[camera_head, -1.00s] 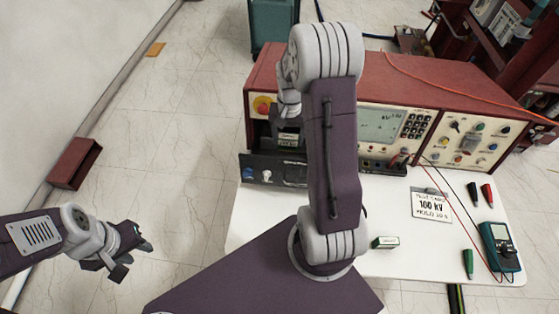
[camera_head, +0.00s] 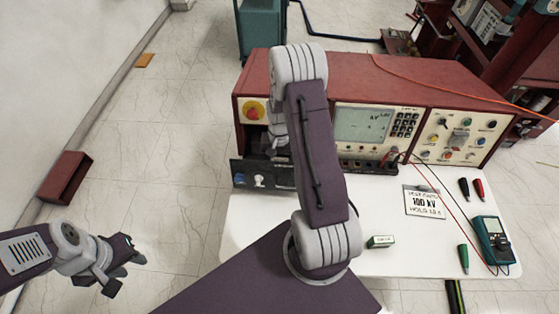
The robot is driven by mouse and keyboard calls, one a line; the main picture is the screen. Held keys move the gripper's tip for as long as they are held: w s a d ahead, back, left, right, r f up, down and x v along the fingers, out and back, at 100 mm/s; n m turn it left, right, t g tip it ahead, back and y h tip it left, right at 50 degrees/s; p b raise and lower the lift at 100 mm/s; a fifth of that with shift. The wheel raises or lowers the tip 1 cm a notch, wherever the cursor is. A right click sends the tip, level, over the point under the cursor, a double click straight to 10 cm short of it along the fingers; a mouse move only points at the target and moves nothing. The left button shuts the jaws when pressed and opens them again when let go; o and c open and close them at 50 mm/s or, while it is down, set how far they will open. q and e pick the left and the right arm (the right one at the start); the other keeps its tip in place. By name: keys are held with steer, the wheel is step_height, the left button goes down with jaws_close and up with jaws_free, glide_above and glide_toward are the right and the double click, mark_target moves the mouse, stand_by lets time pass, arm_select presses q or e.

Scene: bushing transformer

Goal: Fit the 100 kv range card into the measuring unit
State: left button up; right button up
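The measuring unit is a red cabinet (camera_head: 350,72) with a cream front and a grey screen (camera_head: 362,124). Its dark bay at the left of the front has a dark panel (camera_head: 250,175) below it. My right arm bends in front of the unit, and my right gripper (camera_head: 274,146) is at the bay, mostly hidden behind the arm; its fingers and any card there cannot be made out. A small green-and-white block (camera_head: 380,242) lies on the table. My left gripper (camera_head: 125,273) is open and empty over the floor at the left, far from the unit.
The white table (camera_head: 270,225) also holds a notice card (camera_head: 425,202), red, black and green probes, and a teal meter (camera_head: 492,240) with leads. An orange cable crosses the cabinet top. A red open box (camera_head: 65,178) stands by the wall.

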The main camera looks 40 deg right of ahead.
steer(key=shift+s+f, duration=0.1)
steer(key=shift+s, duration=0.05)
steer(key=o, duration=1.4)
step_height(320, 180, up, 12)
steer(key=r, duration=0.1)
steer(key=a+n, duration=0.1)
steer(key=a, duration=0.1)
steer(key=s+a+n, duration=0.1)
steer(key=a, duration=0.1)
steer(key=s+a, duration=0.1)
steer(key=a, duration=0.1)
steer(key=shift+s+a+r+n, duration=0.1)
steer(key=shift+a+r+n, duration=0.15)
steer(key=shift+n, duration=0.15)
steer(key=s+a+n, duration=0.2)
steer(key=s+a, duration=0.2)
steer(key=s+a+n+t, duration=0.1)
steer(key=s+a+n, duration=0.2)
steer(key=a, duration=0.1)
steer(key=shift+s+a, duration=0.2)
steer(key=shift+s, duration=0.2)
